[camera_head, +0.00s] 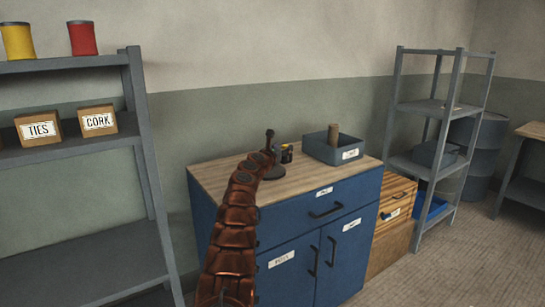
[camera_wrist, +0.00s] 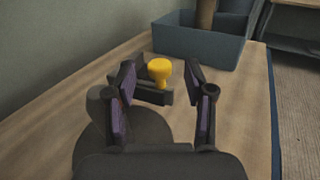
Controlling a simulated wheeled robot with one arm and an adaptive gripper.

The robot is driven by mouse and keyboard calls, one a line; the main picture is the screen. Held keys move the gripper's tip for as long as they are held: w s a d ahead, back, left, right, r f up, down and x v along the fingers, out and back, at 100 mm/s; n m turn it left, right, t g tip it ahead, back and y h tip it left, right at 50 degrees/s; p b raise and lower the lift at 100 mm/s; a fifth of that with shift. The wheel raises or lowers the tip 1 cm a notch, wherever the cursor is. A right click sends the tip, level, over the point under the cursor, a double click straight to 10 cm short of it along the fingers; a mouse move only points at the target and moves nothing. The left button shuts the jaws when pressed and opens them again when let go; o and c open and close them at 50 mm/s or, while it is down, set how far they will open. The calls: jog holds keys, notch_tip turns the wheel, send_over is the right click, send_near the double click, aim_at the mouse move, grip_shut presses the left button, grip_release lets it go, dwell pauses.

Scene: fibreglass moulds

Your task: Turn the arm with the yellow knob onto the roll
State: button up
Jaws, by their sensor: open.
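The yellow knob (camera_wrist: 159,70) sits on a dark arm or bracket (camera_wrist: 152,95) in the wrist view. My gripper (camera_wrist: 160,76) is open, with its purple-padded fingers on either side of the knob. No contact with it is visible. I cannot make out a roll on this device.
A grey-blue bin (camera_head: 349,149) holding a brown cylinder (camera_head: 333,134) stands behind on the wooden cabinet top (camera_head: 215,172). The wall is close behind. Grey shelves stand left (camera_head: 75,146) and right (camera_head: 425,107). The cabinet top's left part is bare.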

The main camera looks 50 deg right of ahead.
jog(key=v, duration=0.8)
jog(key=shift+a, duration=0.35)
dwell(0.4)
jog(key=shift+c, duration=0.2)
